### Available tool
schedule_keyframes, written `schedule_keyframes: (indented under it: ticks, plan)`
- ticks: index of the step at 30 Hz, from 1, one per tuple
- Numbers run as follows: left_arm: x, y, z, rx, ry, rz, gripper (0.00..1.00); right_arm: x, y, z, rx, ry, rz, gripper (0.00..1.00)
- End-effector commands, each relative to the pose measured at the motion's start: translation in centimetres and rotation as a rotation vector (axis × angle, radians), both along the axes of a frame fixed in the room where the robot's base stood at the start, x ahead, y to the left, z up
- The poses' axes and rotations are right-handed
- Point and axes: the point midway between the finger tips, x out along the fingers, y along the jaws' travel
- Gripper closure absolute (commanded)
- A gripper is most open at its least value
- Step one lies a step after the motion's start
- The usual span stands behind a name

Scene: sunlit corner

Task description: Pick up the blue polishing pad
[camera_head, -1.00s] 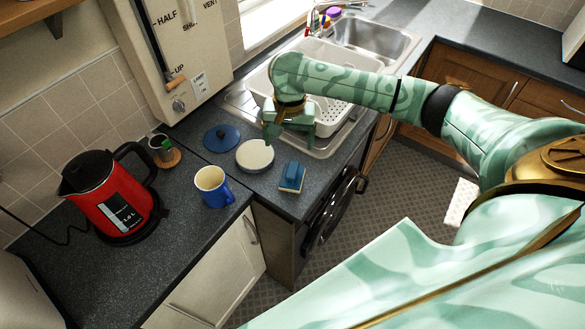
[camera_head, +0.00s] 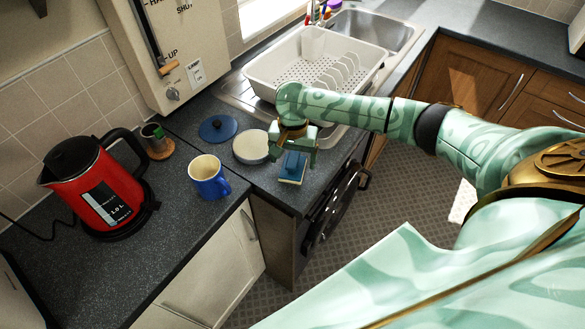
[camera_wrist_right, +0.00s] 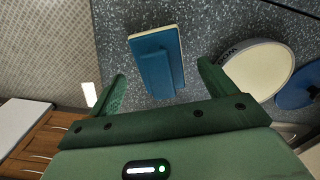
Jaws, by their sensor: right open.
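The blue polishing pad (camera_head: 292,168) is a blue block with a raised grip on a pale yellow base. It lies on the dark worktop near its front edge. My right gripper (camera_head: 291,150) is open above it and partly covers it in the head view. In the right wrist view the pad (camera_wrist_right: 157,66) shows between and beyond the two green fingers, with nothing held. I cannot tell how far above it the fingertips are. My left gripper is not in view.
An open round tin (camera_head: 250,147) with pale contents stands left of the pad, with a blue round lid (camera_head: 218,128) beyond. A blue mug (camera_head: 209,178) and red kettle (camera_head: 95,185) stand further left. A white dish rack (camera_head: 262,82) is behind, by the sink.

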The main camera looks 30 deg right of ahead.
Motion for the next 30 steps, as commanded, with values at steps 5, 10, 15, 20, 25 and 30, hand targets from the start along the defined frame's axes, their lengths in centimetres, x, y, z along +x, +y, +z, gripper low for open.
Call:
schedule_keyframes:
  ticks: [5,10,15,20,25,30]
  plan:
    - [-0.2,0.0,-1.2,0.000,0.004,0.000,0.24,0.0,0.0,-2.3,-0.001,-0.001,-0.001,0.16]
    - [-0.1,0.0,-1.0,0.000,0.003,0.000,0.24,0.0,0.0,-2.1,-0.001,-0.002,0.000,0.16]
    - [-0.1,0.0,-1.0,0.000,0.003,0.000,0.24,0.0,0.0,-2.1,-0.001,-0.002,0.000,0.64]
    - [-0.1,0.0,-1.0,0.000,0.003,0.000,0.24,0.0,0.0,-2.1,-0.001,-0.002,0.000,0.65]
    - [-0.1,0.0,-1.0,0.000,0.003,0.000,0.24,0.0,0.0,-1.9,-0.001,-0.002,0.000,0.65]
    - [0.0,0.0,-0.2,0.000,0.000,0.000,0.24,0.0,0.0,-0.4,0.000,-0.003,0.001,0.65]
